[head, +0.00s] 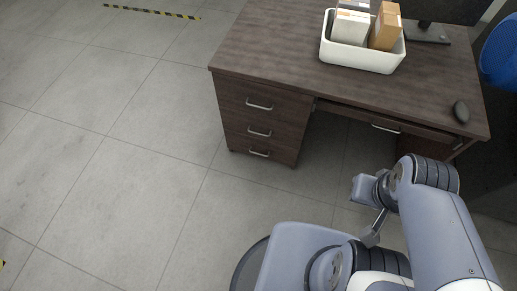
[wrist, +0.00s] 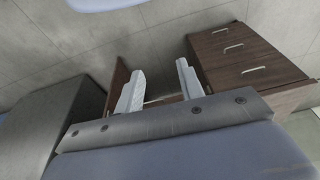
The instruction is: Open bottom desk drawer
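The brown wooden desk (head: 275,50) has a stack of drawers at its left end. The bottom drawer (head: 245,147) is the lowest, near the floor, with a silver bar handle (head: 259,153). It looks shut. In the wrist view, which is roughly upside down, the bottom drawer (wrist: 210,38) is at the upper right. My gripper (wrist: 160,72) is open, its two pale fingers apart with nothing between them. It is beside the drawer stack and away from the bottom handle. In the head view my arm hides the fingers.
Two more drawers (head: 262,106) sit above the bottom one and look shut. A wide drawer (head: 385,127) spans the knee space. A white bin (head: 360,60) with boxes and a dark mouse (head: 461,111) are on the desktop. The grey floor (head: 130,180) at left is clear.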

